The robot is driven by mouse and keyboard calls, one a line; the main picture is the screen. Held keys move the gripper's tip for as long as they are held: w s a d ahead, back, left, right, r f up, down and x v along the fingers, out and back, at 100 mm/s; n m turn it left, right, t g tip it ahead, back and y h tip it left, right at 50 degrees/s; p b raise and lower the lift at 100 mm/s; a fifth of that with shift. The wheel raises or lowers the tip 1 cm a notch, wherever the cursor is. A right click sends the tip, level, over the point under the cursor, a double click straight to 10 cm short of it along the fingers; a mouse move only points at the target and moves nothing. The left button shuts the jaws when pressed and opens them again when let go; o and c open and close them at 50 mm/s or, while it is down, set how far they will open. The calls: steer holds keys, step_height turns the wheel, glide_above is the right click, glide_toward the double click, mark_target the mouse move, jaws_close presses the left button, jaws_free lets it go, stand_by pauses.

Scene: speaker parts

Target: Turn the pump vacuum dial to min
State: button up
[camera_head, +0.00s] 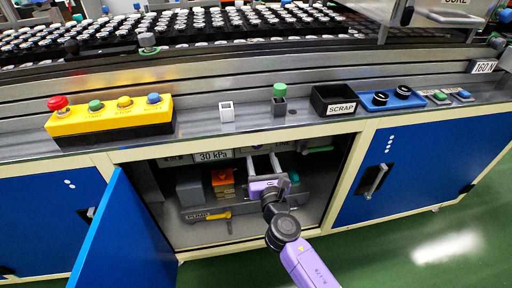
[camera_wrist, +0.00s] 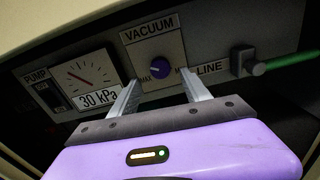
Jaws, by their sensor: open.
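The vacuum dial (camera_wrist: 159,71) is a small round blue-purple knob on a grey panel under the VACUUM label. A light pointer mark shows on it, but its exact direction is hard to tell. MAX is printed at its lower left; the label at its lower right is mostly hidden by a finger, with only an M showing. My gripper (camera_wrist: 158,77) is open, its two fingers on either side of the dial in the wrist view, with no clear contact. In the head view my gripper (camera_head: 262,161) reaches into the open cabinet, where I cannot make out the dial.
A gauge (camera_wrist: 91,74) with a 30 kPa plate (camera_wrist: 98,97) is left of the dial. A LINE fitting (camera_wrist: 243,62) with a green hose is at the right. The open blue door (camera_head: 122,235) stands left of my arm. An orange part (camera_head: 222,179) lies inside the cabinet.

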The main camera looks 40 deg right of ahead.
mark_target(258, 147)
steer(key=x, duration=0.5)
steer(key=shift+w+d, duration=0.25)
steer(key=shift+w, duration=0.05)
steer(key=shift+c, duration=0.3)
jaws_close()
